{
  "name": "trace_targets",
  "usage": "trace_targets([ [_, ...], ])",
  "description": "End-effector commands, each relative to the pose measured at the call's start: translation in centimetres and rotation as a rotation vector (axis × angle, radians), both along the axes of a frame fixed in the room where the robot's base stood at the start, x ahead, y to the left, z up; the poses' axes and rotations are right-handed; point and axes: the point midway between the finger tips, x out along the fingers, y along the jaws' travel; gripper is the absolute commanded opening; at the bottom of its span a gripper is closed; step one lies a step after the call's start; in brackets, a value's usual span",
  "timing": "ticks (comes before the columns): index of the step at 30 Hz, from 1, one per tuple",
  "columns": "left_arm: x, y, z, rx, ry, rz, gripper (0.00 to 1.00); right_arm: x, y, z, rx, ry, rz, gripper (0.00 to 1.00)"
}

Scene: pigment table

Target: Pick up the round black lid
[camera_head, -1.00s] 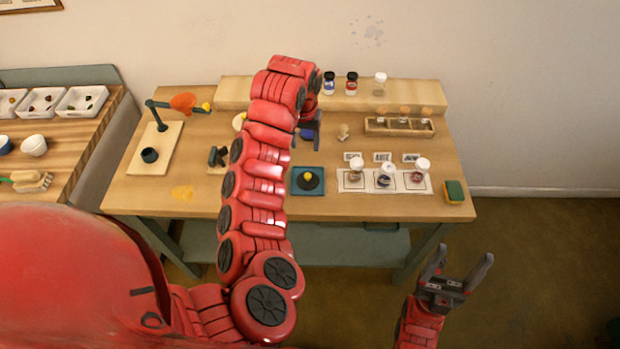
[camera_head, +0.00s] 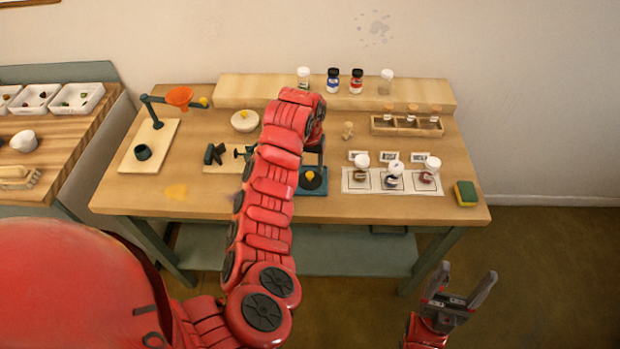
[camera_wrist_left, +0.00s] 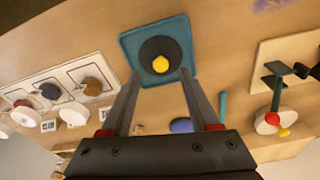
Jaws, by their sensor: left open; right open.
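The round black lid (camera_head: 316,181) with a yellow knob lies on a square teal tray (camera_head: 316,193) near the table's front middle. In the left wrist view the lid (camera_wrist_left: 149,46) and teal tray (camera_wrist_left: 127,39) show whole. My left gripper (camera_wrist_left: 160,75) is open and empty, its two fingers pointing at the lid, one on each side of it in the picture. In the head view my left gripper (camera_head: 315,152) is partly hidden by its arm, just behind the lid. My right gripper (camera_head: 462,288) is open and empty in front of the table.
Several white-capped jars (camera_head: 395,172) stand on a marked white sheet right of the tray. A sponge (camera_head: 466,193) lies at the right edge. A wooden rack (camera_head: 406,126) stands behind.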

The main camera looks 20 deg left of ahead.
Motion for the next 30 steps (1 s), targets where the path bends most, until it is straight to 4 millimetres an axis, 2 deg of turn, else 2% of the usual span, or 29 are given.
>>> trace_targets([
  [1, 0.0, -0.1, -0.1, 0.001, 0.003, 0.0, 0.62, 0.0, 0.0, 1.0, 0.0, 0.0, 0.0, 0.74],
  [3, 0.2, 0.0, -1.0, -0.002, 0.007, 0.002, 0.62, 0.0, 0.0, 1.6, 0.0, 0.0, 0.0, 0.74],
  [10, 0.6, 0.1, -3.7, 0.0, 0.003, 0.0, 0.62, 0.0, 0.0, 2.5, 0.0, 0.0, 0.0, 0.74],
  [19, 0.7, 0.1, -4.3, 0.002, 0.0, -0.002, 0.62, 0.0, 0.0, 2.5, 0.0, 0.0, 0.0, 0.74],
  [20, 0.7, 0.1, -4.3, 0.002, 0.0, -0.001, 0.58, 0.0, 0.0, 2.5, 0.0, 0.0, 0.0, 0.74],
  [27, 0.7, 0.1, -4.3, 0.001, 0.0, -0.001, 0.15, 0.0, 0.0, 2.5, 0.0, 0.0, 0.0, 0.74],
  [30, 0.7, 0.1, -4.3, 0.001, 0.0, -0.001, 0.0, 0.0, 0.0, 2.5, 0.0, 0.0, 0.0, 0.74],
])
